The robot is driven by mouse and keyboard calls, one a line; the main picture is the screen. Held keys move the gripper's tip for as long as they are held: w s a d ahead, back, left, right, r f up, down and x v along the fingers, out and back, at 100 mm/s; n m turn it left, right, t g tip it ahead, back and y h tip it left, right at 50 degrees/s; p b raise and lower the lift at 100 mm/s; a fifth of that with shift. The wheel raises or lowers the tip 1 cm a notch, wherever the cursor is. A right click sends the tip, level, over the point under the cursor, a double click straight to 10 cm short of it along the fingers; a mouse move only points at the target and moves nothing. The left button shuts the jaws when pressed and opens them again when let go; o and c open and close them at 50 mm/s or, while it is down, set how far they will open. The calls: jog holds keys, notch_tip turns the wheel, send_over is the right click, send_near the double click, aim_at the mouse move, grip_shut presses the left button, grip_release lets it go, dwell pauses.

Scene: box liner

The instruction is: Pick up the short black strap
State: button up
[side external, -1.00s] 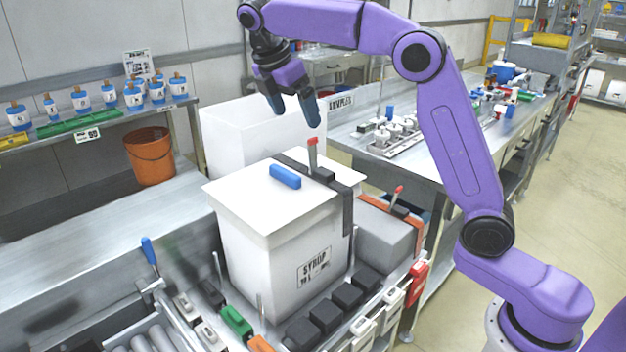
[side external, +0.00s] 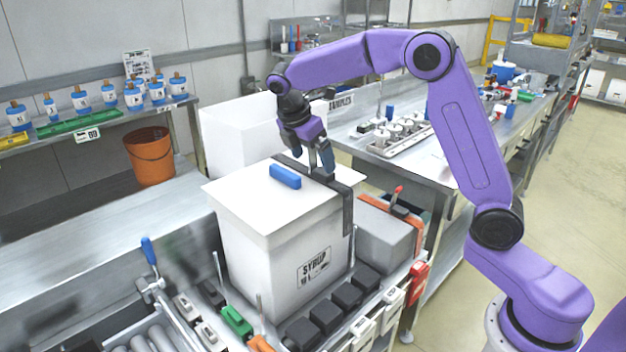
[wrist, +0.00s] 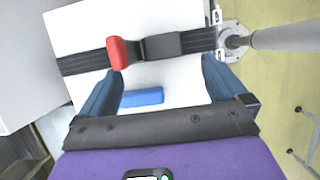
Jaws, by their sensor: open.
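A black strap (side external: 347,212) lies across the white lid of the syrup box (side external: 262,262) and hangs down its right side. In the wrist view the strap (wrist: 84,62) runs across the top of the lid, with a black buckle (wrist: 163,46) and a red lever handle (wrist: 116,52) on it. My gripper (side external: 318,168) points down just above the strap near the buckle, its fingers partly hiding it. In the wrist view my gripper (wrist: 162,70) is open and empty, with its fingertips spread near the strap. Whether they touch it I cannot tell.
A blue block (side external: 285,176) lies on the lid beside the strap. A grey box (side external: 385,240) with an orange strap and red-tipped lever stands to the right. A white bin (side external: 225,135) stands behind. Several black blocks (side external: 327,316) line the front.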

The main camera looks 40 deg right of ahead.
aim_at(318, 171)
jog(key=shift+x, duration=1.95)
jog(key=c, duration=1.6)
jog(key=shift+r, duration=0.2)
